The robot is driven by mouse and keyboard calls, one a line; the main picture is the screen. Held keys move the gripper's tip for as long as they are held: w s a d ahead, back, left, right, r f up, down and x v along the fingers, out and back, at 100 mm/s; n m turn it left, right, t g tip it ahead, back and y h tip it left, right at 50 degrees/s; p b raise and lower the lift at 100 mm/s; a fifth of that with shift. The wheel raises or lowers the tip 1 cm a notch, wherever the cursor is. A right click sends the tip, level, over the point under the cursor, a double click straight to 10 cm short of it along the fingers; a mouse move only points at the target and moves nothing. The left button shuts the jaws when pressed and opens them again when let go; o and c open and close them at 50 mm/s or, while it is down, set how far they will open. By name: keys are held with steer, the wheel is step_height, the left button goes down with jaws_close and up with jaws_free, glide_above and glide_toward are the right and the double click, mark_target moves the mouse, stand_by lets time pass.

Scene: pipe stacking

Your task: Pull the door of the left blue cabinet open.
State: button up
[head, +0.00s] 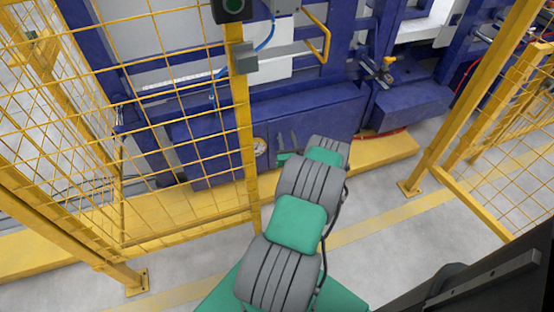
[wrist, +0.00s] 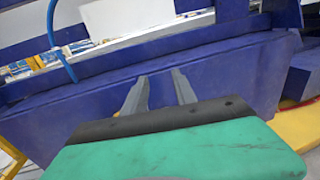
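The left blue cabinet (head: 335,108) is a long, low, dark blue box under the machine in the head view. Its plain blue front (wrist: 235,75) fills the middle of the wrist view. My gripper (head: 287,138) is in front of this cabinet, pointing at it. In the wrist view its two grey fingers (wrist: 159,78) stand apart with nothing between them. I cannot tell whether the fingertips touch the cabinet front. No handle shows clearly, and my gripper and wrist hide part of the front. The cabinet looks closed.
A second blue cabinet (head: 412,105) stands to the right. A yellow mesh fence (head: 185,105) and its post (head: 243,120) are close on the left of my arm. Another yellow post (head: 440,140) stands right. A yellow step (head: 385,151) runs below the cabinets. Grey floor (head: 375,205) is open between posts.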

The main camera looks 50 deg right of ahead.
step_height(320, 180, down, 19)
steer(key=b, duration=1.7)
steer(key=b+x, duration=0.2)
steer(key=x, duration=0.6)
steer(key=shift+w+a, duration=0.15)
steer(key=shift+w, duration=0.1)
jaws_close()
